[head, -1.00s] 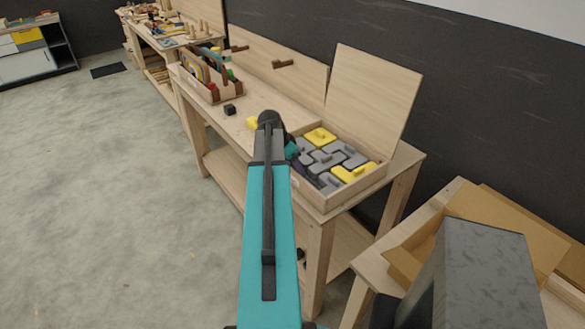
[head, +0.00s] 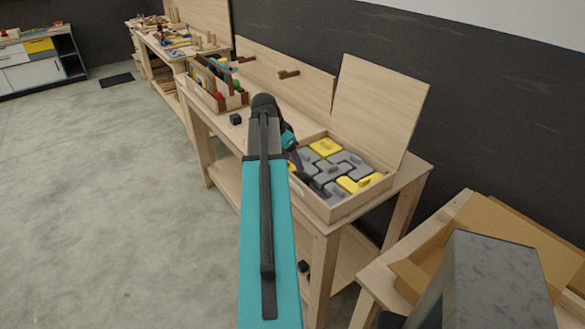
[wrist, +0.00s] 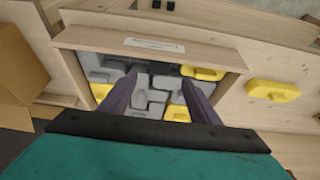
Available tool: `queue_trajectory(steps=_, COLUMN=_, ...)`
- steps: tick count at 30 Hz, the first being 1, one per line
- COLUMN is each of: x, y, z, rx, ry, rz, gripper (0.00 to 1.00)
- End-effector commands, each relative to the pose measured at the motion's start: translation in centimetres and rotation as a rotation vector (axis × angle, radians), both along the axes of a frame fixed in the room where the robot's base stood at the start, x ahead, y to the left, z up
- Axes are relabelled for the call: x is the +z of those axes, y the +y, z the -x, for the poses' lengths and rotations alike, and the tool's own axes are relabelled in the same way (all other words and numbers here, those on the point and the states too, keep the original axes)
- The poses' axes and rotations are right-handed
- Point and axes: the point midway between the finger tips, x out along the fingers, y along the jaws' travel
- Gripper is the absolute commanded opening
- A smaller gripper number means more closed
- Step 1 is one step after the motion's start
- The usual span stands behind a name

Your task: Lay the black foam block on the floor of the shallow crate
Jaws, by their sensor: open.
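The shallow wooden crate (head: 341,208) stands on the workbench with its lid raised. Grey and yellow blocks lie across its floor. A small black block (head: 236,119) sits on the bench left of my arm, well apart from the crate. Another small dark block (head: 303,266) is on the lower shelf; I cannot tell which one is the foam block. My gripper (wrist: 162,80) is open over the crate's blocks in the wrist view, with nothing seen between its fingers. In the head view my arm partly hides it. Two dark blocks (wrist: 143,5) show at the wrist view's top edge.
A yellow block (wrist: 272,90) lies on the bench outside the crate. A wooden tool carrier (head: 215,95) stands farther along the bench. The raised lid (head: 376,108) stands at the crate's back. An open cardboard box (head: 480,240) is at the right.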

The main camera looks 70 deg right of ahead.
Motion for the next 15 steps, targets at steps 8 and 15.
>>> queue_trajectory(steps=8, x=2.1, y=0.8, z=-0.6, rx=0.001, ry=0.0, rz=0.0, gripper=0.56)
queue_trajectory(steps=15, x=2.8, y=1.0, z=-0.7, rx=0.001, ry=0.0, rz=0.0, gripper=0.56)
